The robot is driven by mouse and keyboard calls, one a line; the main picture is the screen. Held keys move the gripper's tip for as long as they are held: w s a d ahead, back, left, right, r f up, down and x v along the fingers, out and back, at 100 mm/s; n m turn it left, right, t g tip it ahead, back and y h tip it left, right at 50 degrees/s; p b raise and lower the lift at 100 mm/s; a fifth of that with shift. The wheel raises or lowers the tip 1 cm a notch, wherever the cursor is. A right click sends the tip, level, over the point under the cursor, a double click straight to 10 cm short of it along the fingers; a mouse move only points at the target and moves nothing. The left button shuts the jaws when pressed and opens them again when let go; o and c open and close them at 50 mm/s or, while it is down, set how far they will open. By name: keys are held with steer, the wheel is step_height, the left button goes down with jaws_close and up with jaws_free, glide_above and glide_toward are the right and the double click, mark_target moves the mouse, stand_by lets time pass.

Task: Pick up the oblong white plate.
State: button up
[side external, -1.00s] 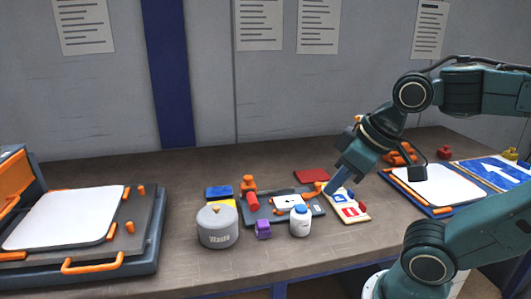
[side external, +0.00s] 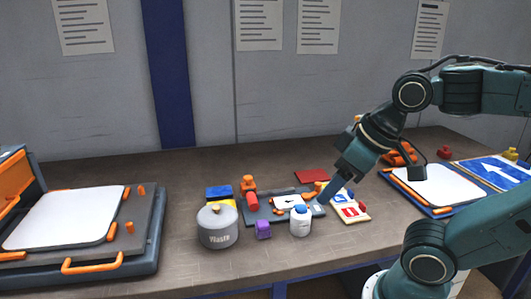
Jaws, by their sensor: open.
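A small oblong white plate (side external: 290,201) with a dark arrow mark lies on a grey fixture (side external: 262,214) in the middle of the table. A white bottle with a blue cap partly hides its front right. My gripper (side external: 322,199) is open and points down just right of this plate, over the right end of the fixture. I see its fingers nearly edge-on and cannot tell whether they touch anything. Larger white plates lie in the left frame (side external: 62,217) and on the blue tray at right (side external: 437,184).
The white bottle (side external: 300,222) and a grey canister (side external: 217,228) stand in front. A purple block (side external: 263,229) is between them. A cream board with red and blue signs (side external: 350,208) lies right of my gripper. A red plate (side external: 311,176) lies behind.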

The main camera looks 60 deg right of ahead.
steer(key=shift+w, duration=0.15)
steer(key=w+d+n+g, duration=0.2)
steer(key=w+d+n, duration=0.15)
steer(key=w, duration=0.35)
steer(key=w+d+f+n+y, duration=0.1)
steer(key=w+d+f, duration=0.3)
steer(key=d, duration=0.7)
steer(key=w+d+f+n+y, duration=0.2)
steer(key=d+f, duration=0.4)
steer(key=d, duration=0.5)
steer(key=shift+w+n, duration=0.85)
steer(key=shift+n, duration=0.4)
glide_above(298, 200)
steer(key=shift+f, duration=3.95)
steer(key=shift+a+f, duration=0.1)
